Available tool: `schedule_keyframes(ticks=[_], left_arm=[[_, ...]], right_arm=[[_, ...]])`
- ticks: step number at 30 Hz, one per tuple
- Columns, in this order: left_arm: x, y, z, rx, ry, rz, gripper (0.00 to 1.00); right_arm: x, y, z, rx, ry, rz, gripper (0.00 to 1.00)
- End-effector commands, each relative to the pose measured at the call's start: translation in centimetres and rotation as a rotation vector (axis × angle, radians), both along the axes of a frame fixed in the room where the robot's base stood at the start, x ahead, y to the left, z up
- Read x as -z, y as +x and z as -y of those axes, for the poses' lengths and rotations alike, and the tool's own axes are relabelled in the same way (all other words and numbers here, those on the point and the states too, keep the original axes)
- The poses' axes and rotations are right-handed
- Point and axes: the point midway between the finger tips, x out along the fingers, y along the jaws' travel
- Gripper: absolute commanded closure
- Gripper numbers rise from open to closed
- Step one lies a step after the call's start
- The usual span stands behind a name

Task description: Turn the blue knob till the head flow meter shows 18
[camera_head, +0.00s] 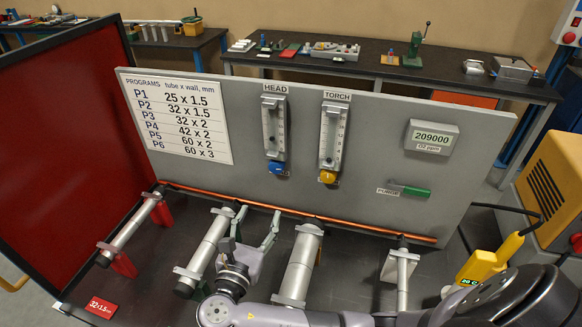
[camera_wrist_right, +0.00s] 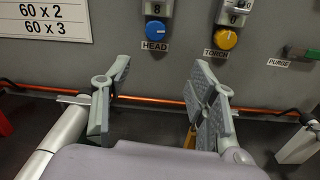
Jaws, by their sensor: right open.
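The blue knob (camera_head: 277,169) sits under the HEAD flow meter (camera_head: 274,125) on the grey panel. The meter's scale is too small to read its level. In the right wrist view the blue knob (camera_wrist_right: 155,31) shows above the HEAD label, ahead of and above the fingers, with an "8" on the meter's lower end. My right gripper (camera_head: 254,228) is open and empty, below the knob and in front of the panel, apart from it. Its spread fingers also show in the right wrist view (camera_wrist_right: 162,98). My left gripper is not in view.
A yellow knob (camera_head: 327,176) sits under the TORCH meter (camera_head: 334,135), right of the blue knob. A green PURGE lever (camera_head: 410,190) is further right. A copper tube (camera_head: 290,211) runs along the panel's foot. A red panel (camera_head: 70,150) closes the left.

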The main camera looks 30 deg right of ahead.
Motion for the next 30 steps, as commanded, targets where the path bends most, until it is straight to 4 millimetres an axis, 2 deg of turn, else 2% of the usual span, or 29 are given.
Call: schedule_keyframes(ticks=[5, 10, 14, 21, 30], left_arm=[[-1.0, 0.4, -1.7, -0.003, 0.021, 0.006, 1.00], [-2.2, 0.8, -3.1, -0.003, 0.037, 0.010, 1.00], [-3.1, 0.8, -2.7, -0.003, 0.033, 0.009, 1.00], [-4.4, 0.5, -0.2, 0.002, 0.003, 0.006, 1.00], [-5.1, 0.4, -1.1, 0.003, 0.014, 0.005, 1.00]], right_arm=[[-0.4, 1.6, 1.8, 0.003, -0.004, 0.001, 0.47], [-0.5, 4.1, 4.5, 0.003, -0.004, 0.000, 0.47], [-0.4, 6.1, 6.6, 0.004, -0.002, 0.000, 0.47], [-0.3, 9.6, 10.0, 0.003, -0.001, 0.000, 0.47], [0.0, 11.8, 12.2, 0.001, 0.003, 0.000, 0.47]])
